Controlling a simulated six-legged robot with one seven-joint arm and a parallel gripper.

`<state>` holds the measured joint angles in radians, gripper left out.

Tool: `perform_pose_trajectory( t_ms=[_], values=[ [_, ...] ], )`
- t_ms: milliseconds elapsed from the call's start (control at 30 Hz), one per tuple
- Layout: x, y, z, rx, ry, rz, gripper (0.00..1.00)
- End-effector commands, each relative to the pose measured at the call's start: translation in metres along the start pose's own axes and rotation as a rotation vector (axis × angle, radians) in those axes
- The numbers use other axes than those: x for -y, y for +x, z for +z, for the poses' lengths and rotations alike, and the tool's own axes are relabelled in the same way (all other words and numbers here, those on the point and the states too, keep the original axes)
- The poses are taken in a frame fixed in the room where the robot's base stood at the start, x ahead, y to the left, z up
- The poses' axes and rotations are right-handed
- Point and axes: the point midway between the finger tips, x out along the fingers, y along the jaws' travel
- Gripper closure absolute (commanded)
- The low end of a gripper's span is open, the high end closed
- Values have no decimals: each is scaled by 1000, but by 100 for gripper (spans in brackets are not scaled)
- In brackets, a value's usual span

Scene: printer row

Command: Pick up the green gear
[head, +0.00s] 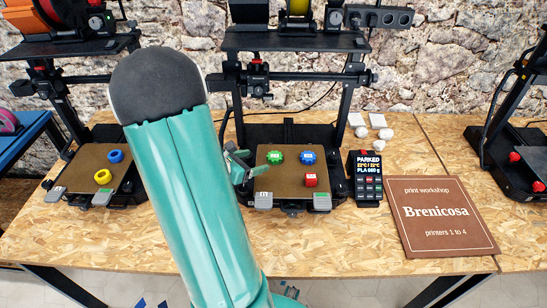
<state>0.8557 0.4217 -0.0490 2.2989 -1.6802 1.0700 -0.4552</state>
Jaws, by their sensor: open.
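The green gear (276,157) lies on the brown bed (285,184) of the middle printer, toward its back left. A blue gear (308,157) lies on the same bed to its right, and a red block (310,180) lies in front of the blue gear. My gripper (243,162) shows in part at the left edge of this bed, just left of the green gear and apart from it. It is open, and no object shows in it. My large teal arm hides the rest of the gripper and wrist.
The middle printer's frame (353,102) rises around the bed. A control screen (366,178) stands right of it, then a brown sign (443,216). White lumps (385,134) lie behind. The left printer's bed (86,172) holds two rings. Bare wooden tabletop (340,240) runs along the front.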

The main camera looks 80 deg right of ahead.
Motion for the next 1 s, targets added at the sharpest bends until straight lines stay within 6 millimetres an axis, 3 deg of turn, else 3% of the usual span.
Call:
perform_pose_trajectory(
  t_ms=[100, 367, 633, 967, 1000],
  values=[
    [0, 23, -1, -1, 1, -3, 28],
    [-2, 44, -1, -2, 2, -1, 28],
    [-2, 81, -2, -1, 3, -2, 28],
    [-3, 90, -2, -1, 2, 1, 28],
    [-3, 90, -2, -1, 2, 1, 34]
  ],
)
